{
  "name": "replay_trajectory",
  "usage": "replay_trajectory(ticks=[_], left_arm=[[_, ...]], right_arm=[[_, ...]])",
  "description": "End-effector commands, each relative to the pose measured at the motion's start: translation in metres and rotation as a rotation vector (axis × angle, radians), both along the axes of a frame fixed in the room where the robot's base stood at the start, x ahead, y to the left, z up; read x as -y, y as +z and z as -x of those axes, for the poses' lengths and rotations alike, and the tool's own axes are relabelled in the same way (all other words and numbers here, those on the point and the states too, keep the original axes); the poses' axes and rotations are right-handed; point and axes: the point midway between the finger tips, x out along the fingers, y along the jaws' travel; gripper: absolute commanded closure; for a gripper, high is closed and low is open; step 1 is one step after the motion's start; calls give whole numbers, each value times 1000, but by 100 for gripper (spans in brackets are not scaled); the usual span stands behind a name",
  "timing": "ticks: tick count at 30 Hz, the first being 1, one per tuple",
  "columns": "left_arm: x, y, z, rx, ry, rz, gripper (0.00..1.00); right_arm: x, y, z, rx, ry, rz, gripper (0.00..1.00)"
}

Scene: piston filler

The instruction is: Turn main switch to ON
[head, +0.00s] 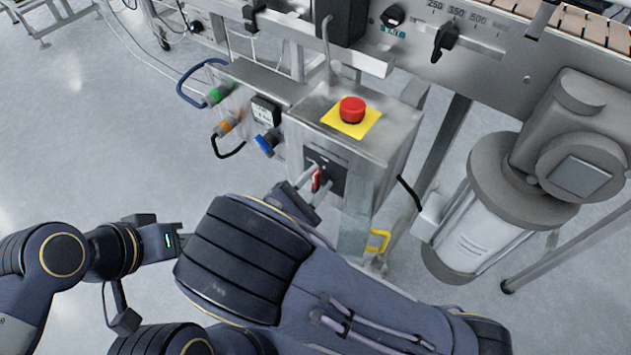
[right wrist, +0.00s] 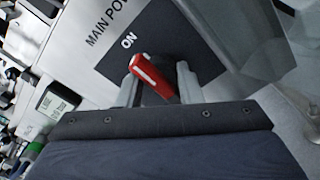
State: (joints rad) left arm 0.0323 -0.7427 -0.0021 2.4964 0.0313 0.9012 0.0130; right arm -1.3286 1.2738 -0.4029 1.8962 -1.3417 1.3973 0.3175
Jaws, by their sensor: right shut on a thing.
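The main switch is a red handle with a white stripe (right wrist: 150,76) on a dark plate (right wrist: 205,52) marked "MAIN POWER" and "ON". The handle's upper end lies close below the "ON" mark. In the head view the red handle (head: 317,181) shows on the front of the steel control box (head: 318,140). My right gripper (head: 316,186) is shut on the handle, with one finger on each side of it; it also shows in the right wrist view (right wrist: 158,88). My left arm reaches in from the left; its fingers are hidden or unclear beside my right arm.
A red emergency button (head: 352,109) on a yellow plate tops the box. Green (head: 218,95), orange (head: 228,126) and blue (head: 266,144) fittings sit left of it. A grey motor (head: 490,205) stands to the right. The floor at left is mostly clear.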

Motion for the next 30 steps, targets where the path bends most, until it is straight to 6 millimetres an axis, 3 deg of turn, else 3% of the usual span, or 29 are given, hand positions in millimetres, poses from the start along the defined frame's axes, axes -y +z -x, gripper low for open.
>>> replay_trajectory(ticks=[10, 11, 15, 24, 30], left_arm=[[0, 0, 0, 0, 0, 0, 64], [0, 0, 0, 0, 0, 0, 64], [0, 0, 0, 0, 0, 0, 64], [0, 1, 0, 0, 0, 0, 64], [0, 11, 0, 0, 0, 0, 64]], right_arm=[[1, 1, 1, 4, -3, -3, 90], [1, 1, 1, 4, -3, -3, 64], [1, 1, 1, 3, -3, -1, 46], [-1, 1, 2, 2, -1, -1, 46], [-17, 3, 23, 2, 3, 0, 46]])
